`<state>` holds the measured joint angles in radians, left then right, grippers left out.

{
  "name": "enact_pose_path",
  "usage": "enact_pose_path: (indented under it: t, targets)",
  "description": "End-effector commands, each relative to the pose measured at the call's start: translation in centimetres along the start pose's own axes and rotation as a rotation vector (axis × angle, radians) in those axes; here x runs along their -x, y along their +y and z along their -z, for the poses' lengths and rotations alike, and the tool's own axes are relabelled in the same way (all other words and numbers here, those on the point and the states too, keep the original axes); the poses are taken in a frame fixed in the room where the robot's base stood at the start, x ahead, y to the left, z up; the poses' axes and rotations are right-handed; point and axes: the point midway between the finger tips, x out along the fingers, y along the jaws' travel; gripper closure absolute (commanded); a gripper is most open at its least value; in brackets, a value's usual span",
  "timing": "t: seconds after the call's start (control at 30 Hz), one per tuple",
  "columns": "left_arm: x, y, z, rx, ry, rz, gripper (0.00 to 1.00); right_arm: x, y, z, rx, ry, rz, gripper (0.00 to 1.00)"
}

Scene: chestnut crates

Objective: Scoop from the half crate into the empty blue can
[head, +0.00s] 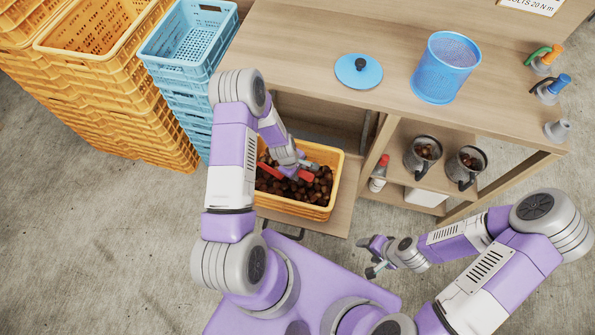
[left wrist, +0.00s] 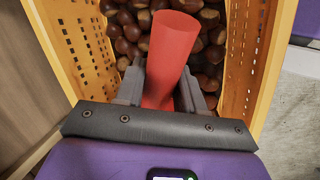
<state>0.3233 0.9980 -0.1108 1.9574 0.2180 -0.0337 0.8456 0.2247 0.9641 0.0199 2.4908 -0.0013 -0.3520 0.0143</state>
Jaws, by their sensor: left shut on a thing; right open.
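The yellow crate (head: 322,150) sits on a pulled-out drawer and holds brown chestnuts (head: 314,192) well below its rim. My left gripper (head: 293,170) is inside the crate, shut on a red scoop (head: 268,172). In the left wrist view the scoop's red handle (left wrist: 172,50) stands between the fingers, above the chestnuts (left wrist: 210,50). The scoop's bowl is mostly hidden, so I cannot tell whether it holds chestnuts. The blue can (head: 436,84) stands upright and open on the bench, with no chestnuts visible in it. My right gripper (head: 371,257) is open and empty, right of the drawer.
A blue lid (head: 358,72) lies on the bench left of the can. Several small coloured items (head: 548,88) stand at the bench's right end. Two grey pots (head: 420,158) with chestnuts and a red-capped bottle (head: 378,178) are on the shelf. Stacked crates (head: 190,50) stand left.

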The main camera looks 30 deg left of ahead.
Motion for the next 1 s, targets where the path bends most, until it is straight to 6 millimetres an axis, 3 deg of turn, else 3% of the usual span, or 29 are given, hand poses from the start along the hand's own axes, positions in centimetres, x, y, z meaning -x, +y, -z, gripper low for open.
enact_pose_path:
  t: [0.03, 0.43, 1.0]
  targets:
    - [1.0, 0.2, -0.2, -0.003, 0.005, -0.001, 1.00, 0.8, -0.3, -0.1, 0.000, 0.000, 0.000, 0.35]
    - [5.2, 1.0, -1.3, -0.008, 0.035, -0.003, 1.00, 4.3, -1.6, -0.2, 0.000, 0.000, 0.000, 0.35]
    - [8.2, 1.4, -6.5, -0.037, 0.170, -0.006, 1.00, 8.7, -3.3, -0.4, 0.000, 0.000, 0.000, 0.35]
